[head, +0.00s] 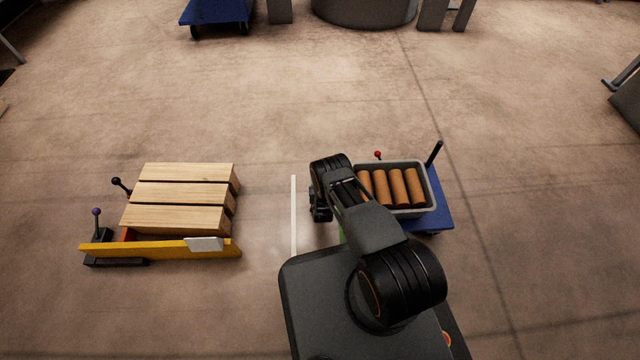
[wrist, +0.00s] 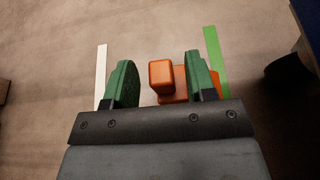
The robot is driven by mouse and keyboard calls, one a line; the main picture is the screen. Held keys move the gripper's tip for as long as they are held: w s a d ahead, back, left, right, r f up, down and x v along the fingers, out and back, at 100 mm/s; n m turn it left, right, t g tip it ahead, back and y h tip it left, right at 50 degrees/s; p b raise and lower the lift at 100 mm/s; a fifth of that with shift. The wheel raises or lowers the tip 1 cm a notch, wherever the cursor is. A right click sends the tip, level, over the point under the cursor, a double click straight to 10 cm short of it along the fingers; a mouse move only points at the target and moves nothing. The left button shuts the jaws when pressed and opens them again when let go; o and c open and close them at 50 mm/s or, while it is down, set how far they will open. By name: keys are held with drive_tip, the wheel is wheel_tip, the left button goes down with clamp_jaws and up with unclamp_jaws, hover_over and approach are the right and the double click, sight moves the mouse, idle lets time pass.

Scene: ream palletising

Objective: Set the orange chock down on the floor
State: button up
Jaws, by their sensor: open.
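The orange chock (wrist: 162,76) shows in the wrist view, a block with a lower, wider part reaching right. It lies between the green pads of my gripper (wrist: 158,82). My gripper is open, with a clear gap between the chock and the left pad; the chock's lower part runs close to or behind the right pad. The chock appears to rest on the floor (wrist: 60,60), though its underside is hidden. In the head view my gripper (head: 320,205) is low over the floor, right of the white strip, and the chock is hidden there.
A white strip (head: 294,215) and a green strip (wrist: 216,62) lie either side of my gripper. At left, wooden planks (head: 185,192) stand behind a yellow board (head: 160,250). At right, a grey bin (head: 428,185) of brown rolls sits on a blue cart (head: 440,212).

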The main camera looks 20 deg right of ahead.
drive_tip(key=p+v, duration=0.4)
drive_tip(key=v, duration=0.7)
drive_tip(key=w+d+r+m+g+h, duration=0.1)
drive_tip(key=w+d+r+m+h, duration=0.3)
drive_tip(key=r, duration=0.5)
drive_tip(key=w+d+r+m+g+h, duration=0.1)
drive_tip(key=w+d+r+m+h, duration=0.3)
drive_tip(key=r, duration=0.5)
drive_tip(key=s+d+r+m+g+h, duration=0.1)
drive_tip(key=d+r+m+g, duration=0.2)
drive_tip(key=r, duration=0.4)
drive_tip(key=s+d+r+m+g+h, duration=0.2)
drive_tip(key=r+m+g, duration=0.1)
drive_tip(key=r+m, duration=0.3)
drive_tip(key=s+r+m+g+y, duration=0.4)
drive_tip(key=s+r+m+g, duration=0.2)
drive_tip(key=s+r+m, duration=0.5)
drive_tip(key=s+a+r+m+t+y, duration=0.3)
drive_tip(key=s+a+r+m+y, duration=0.2)
drive_tip(key=s+a+r+y, duration=0.4)
drive_tip(key=shift+s+a+r+m+y, duration=0.3)
drive_tip(key=shift+s+a+r+m, duration=0.1)
drive_tip(key=shift+s+a+r, duration=0.5)
drive_tip(key=shift+w, duration=0.1)
